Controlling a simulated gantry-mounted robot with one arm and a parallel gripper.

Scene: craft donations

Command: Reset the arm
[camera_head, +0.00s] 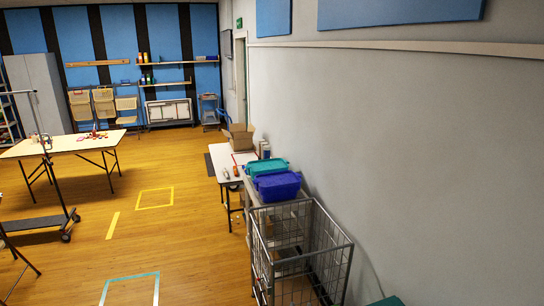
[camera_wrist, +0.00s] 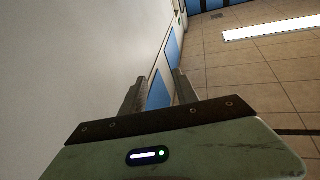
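My gripper (camera_wrist: 158,77) shows in the wrist view. Its two dark fingers stand apart with nothing between them, so it is open and empty. The gripper body below them is grey-green, with a small lit display and a green light. The fingers point along a pale wall (camera_wrist: 65,60), toward blue panels (camera_wrist: 172,52) beyond. My gripper does not show in the head view.
In the head view, a wire cage cart (camera_head: 300,256) stands by the right wall, near teal (camera_head: 265,167) and blue (camera_head: 277,186) bins. A white table (camera_head: 75,144) and wheeled rack (camera_head: 50,221) stand left. The middle floor (camera_head: 165,235) is clear. Ceiling tiles (camera_wrist: 245,65) show in the wrist view.

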